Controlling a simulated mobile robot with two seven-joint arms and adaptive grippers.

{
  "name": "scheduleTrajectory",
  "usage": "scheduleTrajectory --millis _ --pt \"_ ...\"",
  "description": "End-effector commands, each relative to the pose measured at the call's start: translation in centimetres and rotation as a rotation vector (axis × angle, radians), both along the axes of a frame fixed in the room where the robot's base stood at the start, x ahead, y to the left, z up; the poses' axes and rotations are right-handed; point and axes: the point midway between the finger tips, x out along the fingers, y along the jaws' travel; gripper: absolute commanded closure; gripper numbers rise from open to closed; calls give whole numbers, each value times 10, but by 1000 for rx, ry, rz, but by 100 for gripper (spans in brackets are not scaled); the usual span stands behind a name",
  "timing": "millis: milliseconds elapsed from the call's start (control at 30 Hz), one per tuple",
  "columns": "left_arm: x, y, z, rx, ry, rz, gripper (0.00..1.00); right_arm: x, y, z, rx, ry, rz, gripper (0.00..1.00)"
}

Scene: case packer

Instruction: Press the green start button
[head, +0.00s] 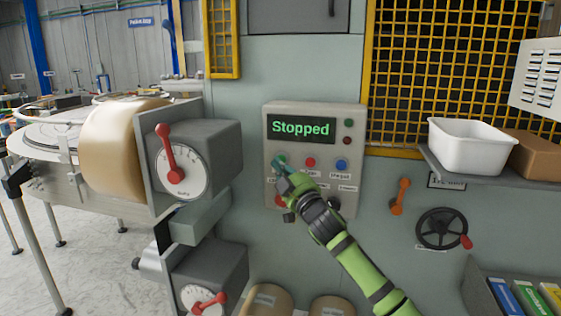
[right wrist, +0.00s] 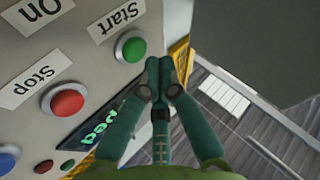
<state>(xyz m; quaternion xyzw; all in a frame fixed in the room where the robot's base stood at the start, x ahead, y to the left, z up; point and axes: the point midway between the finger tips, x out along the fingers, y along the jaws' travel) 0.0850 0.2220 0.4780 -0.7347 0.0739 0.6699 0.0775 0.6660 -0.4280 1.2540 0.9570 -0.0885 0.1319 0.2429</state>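The green start button (head: 282,159) is on the grey control panel (head: 271,139), in the left of its upper button row. My right gripper (head: 279,165) is in front of it and partly covers it. In the right wrist view the green button (right wrist: 131,47) sits beside the "Start" label (right wrist: 115,20). There the fingertips (right wrist: 160,68) are together, empty, and just to the right of the button. I cannot tell whether they touch it. The panel screen (head: 301,128) reads "Stopped". My left gripper is out of view.
A red button (head: 310,162) and a blue button (head: 341,165) are in the same row. The red stop button (right wrist: 66,100) also shows in the wrist view. A dial box (head: 215,150) with a red lever is left of the panel. A white bin (head: 468,147) stands at right.

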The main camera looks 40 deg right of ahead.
Motion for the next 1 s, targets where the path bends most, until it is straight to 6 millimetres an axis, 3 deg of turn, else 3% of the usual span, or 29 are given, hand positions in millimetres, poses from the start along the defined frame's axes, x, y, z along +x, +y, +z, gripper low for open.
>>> scheduleTrajectory --millis 1000 --pt "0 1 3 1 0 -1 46 6 -7 0 0 0 0 100"
